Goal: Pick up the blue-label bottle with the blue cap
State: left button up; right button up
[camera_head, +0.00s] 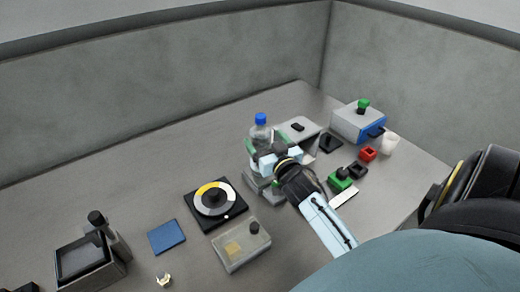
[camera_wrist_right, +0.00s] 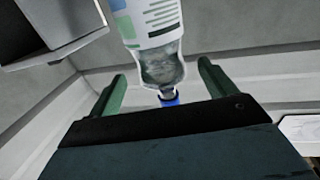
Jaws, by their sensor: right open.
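The clear bottle (camera_head: 259,133) with a blue cap (camera_head: 261,118) stands upright near the middle of the table in the head view. In the right wrist view the bottle (camera_wrist_right: 160,66) appears cap-down, with a white label carrying blue and green blocks, and its blue cap (camera_wrist_right: 168,98) lies between the finger lines. My right gripper (camera_head: 264,152) is open at the bottle, its green fingers to either side in the picture. The right wrist view shows the gripper (camera_wrist_right: 160,85) with a gap around the bottle's neck. The bottle's lower part is hidden by the gripper. My left gripper is out of view.
A grey box with a green knob (camera_head: 356,122) and a white cup (camera_head: 390,144) stand at the right. A round dial (camera_head: 214,198), a blue pad (camera_head: 167,236) and a clear box (camera_head: 240,248) lie left and in front. Bare table lies behind the dial.

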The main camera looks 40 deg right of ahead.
jog(key=x, duration=0.4)
jog(key=shift+w+a, duration=0.1)
jog(key=shift+w, duration=0.55)
jog(key=shift+c, duration=0.6)
jog(key=c, duration=1.7)
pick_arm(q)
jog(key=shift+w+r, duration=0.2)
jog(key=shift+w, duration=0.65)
pick_arm(e)
jog(key=shift+r, duration=0.1)
